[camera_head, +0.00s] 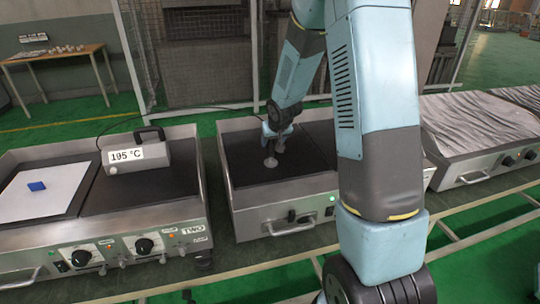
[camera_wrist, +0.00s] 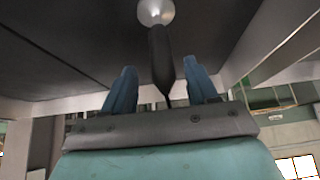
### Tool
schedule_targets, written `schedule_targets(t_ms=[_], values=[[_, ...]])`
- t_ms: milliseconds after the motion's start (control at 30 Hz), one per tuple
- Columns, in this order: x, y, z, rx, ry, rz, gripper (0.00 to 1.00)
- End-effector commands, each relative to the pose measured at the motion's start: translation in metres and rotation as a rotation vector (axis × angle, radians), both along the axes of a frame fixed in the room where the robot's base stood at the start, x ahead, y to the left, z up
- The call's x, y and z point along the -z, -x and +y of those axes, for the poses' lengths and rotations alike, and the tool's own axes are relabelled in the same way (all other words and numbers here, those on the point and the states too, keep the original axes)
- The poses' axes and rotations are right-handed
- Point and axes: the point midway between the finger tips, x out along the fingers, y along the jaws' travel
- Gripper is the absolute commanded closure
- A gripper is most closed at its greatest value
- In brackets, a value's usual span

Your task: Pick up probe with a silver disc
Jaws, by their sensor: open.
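The probe has a dark handle (camera_wrist: 161,62) and a round silver disc (camera_wrist: 155,12) at its end. In the head view the silver disc (camera_head: 270,162) is at the dark surface of the middle heating unit (camera_head: 255,190), and the handle is largely hidden by my gripper (camera_head: 277,131). In the wrist view my gripper (camera_wrist: 163,75) is open, with one blue finger on each side of the handle. The handle lies between the fingers, with a visible gap on both sides. The disc is beyond the fingertips.
A box reading 195 °C (camera_head: 138,152) stands on the left heating unit (camera_head: 120,205), with a thin cable running toward my gripper. A blue block (camera_head: 37,186) lies on a white sheet there. A covered unit (camera_head: 475,125) stands right. Raised metal rims edge the middle plate.

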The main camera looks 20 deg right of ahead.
Motion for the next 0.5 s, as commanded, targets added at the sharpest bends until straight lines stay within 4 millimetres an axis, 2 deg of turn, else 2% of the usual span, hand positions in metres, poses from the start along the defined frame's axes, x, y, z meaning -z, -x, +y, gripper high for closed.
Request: schedule_targets(t_ms=[167, 500], values=[[0.008, -0.003, 0.001, 0.000, 0.000, 0.002, 0.42], [0.041, -0.021, 0.003, 0.000, 0.000, 0.001, 0.42]])
